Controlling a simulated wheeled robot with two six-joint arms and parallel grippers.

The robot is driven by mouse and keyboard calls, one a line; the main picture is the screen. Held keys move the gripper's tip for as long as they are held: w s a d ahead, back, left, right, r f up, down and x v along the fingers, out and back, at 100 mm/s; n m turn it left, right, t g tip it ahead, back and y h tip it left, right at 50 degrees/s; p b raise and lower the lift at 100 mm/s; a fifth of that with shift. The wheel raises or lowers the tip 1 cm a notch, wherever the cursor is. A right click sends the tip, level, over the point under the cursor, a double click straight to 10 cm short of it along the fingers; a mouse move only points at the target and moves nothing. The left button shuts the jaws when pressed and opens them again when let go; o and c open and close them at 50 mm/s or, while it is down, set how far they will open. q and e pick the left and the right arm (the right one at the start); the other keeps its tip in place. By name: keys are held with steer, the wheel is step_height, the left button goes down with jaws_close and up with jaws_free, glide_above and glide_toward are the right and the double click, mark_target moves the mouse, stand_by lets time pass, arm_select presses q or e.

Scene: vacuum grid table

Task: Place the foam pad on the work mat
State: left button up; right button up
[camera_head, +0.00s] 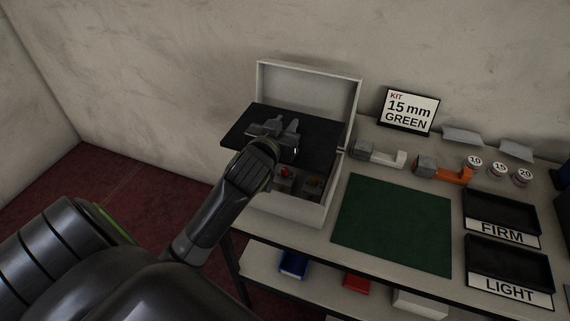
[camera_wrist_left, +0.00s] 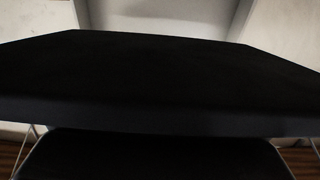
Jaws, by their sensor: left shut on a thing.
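The foam pad (camera_head: 315,156) is a flat black slab held above the open white case (camera_head: 306,208), close to its raised lid. My left gripper (camera_head: 291,131) is shut on the pad; my arm hides part of it. In the left wrist view the pad (camera_wrist_left: 160,85) fills most of the picture, and the fingertips cannot be made out. The green work mat (camera_head: 393,224) lies flat and bare on the table, to the right of the case. My right gripper is not in view.
Small red and orange items show inside the case. Behind the mat are a grey-and-white tool (camera_head: 378,155), a grey-and-orange tool (camera_head: 443,170) and a kit sign (camera_head: 410,110). Round labelled containers (camera_head: 498,170) stand at right, by the FIRM tray (camera_head: 502,215) and LIGHT tray (camera_head: 509,263).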

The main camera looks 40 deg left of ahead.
arm_select(q)
steer(key=shift+f, duration=4.8)
steer(key=shift+f, duration=0.3)
steer(key=o, duration=1)
steer(key=shift+r, duration=0.1)
